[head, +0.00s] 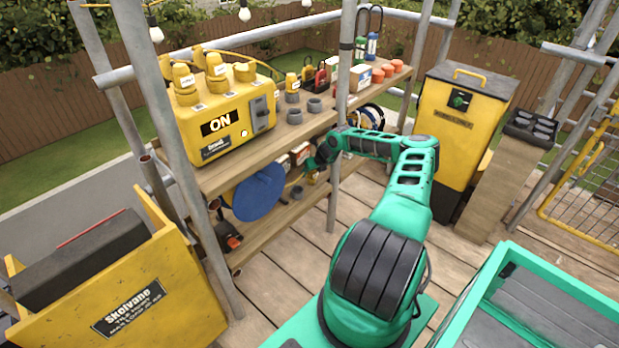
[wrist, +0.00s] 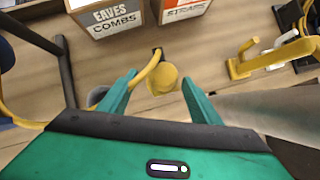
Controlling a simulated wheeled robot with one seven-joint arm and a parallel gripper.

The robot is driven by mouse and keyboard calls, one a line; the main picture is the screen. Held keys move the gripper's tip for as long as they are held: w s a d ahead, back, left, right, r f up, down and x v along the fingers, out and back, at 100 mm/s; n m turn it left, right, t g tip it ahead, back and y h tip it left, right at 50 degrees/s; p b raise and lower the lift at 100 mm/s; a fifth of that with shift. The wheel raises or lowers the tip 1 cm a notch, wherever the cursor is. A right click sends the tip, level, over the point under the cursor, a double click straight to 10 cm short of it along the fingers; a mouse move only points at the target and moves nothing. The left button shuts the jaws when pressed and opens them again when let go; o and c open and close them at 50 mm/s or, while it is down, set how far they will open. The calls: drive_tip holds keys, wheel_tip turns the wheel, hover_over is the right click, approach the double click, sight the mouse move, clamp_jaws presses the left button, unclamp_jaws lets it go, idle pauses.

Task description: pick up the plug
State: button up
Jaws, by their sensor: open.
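A yellow plug (wrist: 163,79) with a dark end sits over the wooden shelf, between the fingertips of my gripper (wrist: 160,80) in the wrist view. My gripper is open, one finger on each side of the plug, and contact is not visible. A yellow cable (wrist: 22,121) curves at the left of the wrist view. In the head view my gripper (head: 318,156) reaches into the lower part of the shelf unit, and the plug there is hidden or too small to tell.
An "EAVES COMBS" box (wrist: 108,17) and a "STRAPS" box (wrist: 184,8) stand just beyond the plug. A yellow hooked item (wrist: 262,58) is to the right. A blue disc (head: 259,193) hangs at the shelf front.

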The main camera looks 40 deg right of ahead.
sight(310, 173)
drive_tip(key=shift+w+d+f, duration=0.2)
drive_tip(key=shift+d+f, duration=0.1)
drive_tip(key=shift+f, duration=0.15)
drive_tip(key=shift+w+x, duration=0.2)
drive_tip(key=shift+x, duration=2.3)
drive_tip(key=shift+d+r, duration=0.15)
drive_tip(key=c, duration=1.2)
drive_tip(key=shift+c, duration=0.2)
